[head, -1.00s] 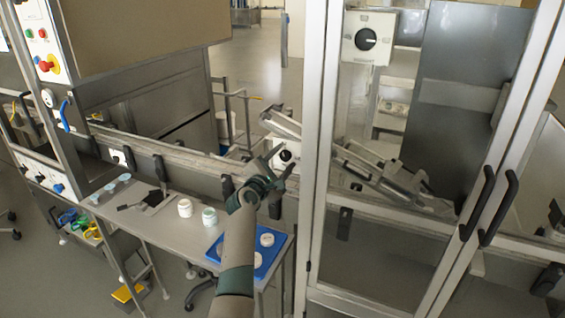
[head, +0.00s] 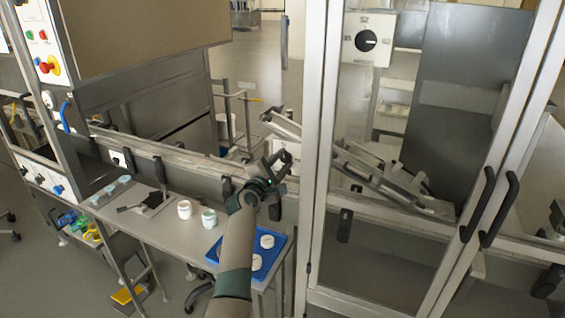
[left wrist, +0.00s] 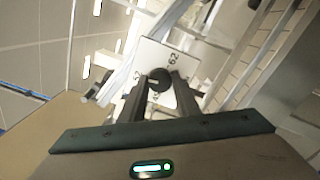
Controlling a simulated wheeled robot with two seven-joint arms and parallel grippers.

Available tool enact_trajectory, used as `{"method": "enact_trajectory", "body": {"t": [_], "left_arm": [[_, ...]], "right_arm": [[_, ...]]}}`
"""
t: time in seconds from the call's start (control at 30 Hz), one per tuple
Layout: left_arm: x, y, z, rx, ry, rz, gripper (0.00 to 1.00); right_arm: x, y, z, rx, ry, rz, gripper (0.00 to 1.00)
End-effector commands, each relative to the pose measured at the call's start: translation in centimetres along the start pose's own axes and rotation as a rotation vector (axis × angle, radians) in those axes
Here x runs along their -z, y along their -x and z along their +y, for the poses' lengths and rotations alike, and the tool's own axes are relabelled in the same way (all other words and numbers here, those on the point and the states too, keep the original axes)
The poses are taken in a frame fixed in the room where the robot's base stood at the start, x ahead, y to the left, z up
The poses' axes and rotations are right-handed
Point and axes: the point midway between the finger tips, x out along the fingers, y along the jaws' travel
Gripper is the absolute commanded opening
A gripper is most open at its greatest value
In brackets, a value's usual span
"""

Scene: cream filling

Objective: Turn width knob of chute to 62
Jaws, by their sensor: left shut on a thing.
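The width knob (left wrist: 158,80) is a dark round knob on a white plate (left wrist: 150,58) with printed numbers; in the left wrist view, "62" reads near the plate's upper right edge. The knob's exact pointer setting is too small to read. My left gripper (left wrist: 156,84) is shut on the knob, one finger at each side. In the head view my left gripper (head: 282,164) reaches the plate beside the conveyor and hides the knob. The metal chute (head: 375,178) slopes down to the right. My right gripper is not in view.
A glazed door frame (head: 318,150) with black handles stands just right of my left gripper. Behind the glass is another dark dial (head: 366,40) on a white box. Below my arm, a blue tray (head: 284,250) with white round items lies on a steel table (head: 165,225).

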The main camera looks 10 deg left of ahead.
Motion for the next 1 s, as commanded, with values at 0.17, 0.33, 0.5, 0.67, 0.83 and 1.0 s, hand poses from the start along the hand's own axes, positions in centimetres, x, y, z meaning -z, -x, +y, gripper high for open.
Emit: {"method": "enact_trajectory", "body": {"t": [0.17, 0.33, 0.5, 0.67, 0.83, 1.0], "left_arm": [[0.1, 0.0, -0.1, 0.001, -0.141, 0.0, 0.07], [0.1, 0.0, -0.2, 0.002, -0.298, 0.0, 0.07], [0.1, 0.0, -0.2, 0.001, -0.46, 0.0, 0.07], [0.1, 0.0, -0.2, 0.001, -0.611, 0.0, 0.07], [0.1, 0.0, -0.2, 0.002, -0.774, -0.001, 0.07], [0.1, 0.0, -0.2, 0.002, -0.935, 0.0, 0.07]], "right_arm": [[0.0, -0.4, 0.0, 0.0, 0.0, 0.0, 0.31], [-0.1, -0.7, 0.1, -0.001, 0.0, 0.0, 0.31], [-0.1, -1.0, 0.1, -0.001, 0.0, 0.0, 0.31], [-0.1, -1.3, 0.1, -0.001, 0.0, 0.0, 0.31], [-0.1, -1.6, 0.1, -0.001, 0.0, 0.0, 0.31], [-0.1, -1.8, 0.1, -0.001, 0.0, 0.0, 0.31]]}}
